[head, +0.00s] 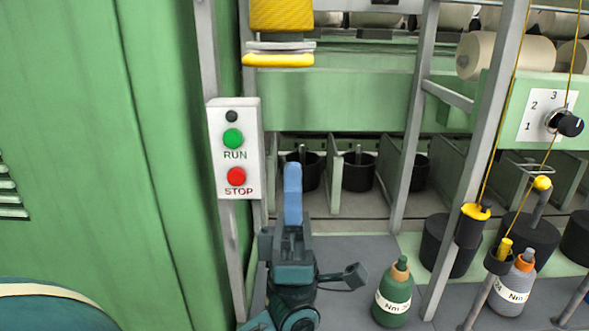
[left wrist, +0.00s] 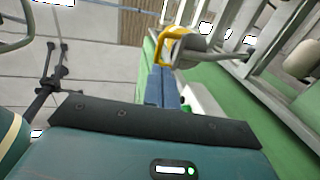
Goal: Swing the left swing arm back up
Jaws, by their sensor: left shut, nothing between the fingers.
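My left gripper (head: 293,168) is upright in the lower middle of the head view, its blue fingers shut and empty. The fingers also show in the left wrist view (left wrist: 161,85), just below a yellow-rimmed grey part (left wrist: 170,45); I cannot tell whether they touch it. In the head view, a yellow-ended part with grey plates (head: 279,52) is at the top, above and apart from the fingertips. Which part is the left swing arm is not clear from these views. My right gripper is not in view.
A white RUN/STOP box (head: 235,150) on a grey post is close to the left of my gripper. A green cabinet (head: 90,150) fills the left side. Green bottle (head: 394,293) and grey bottle (head: 514,285) stand at the lower right. A numbered dial (head: 563,122) is at the right.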

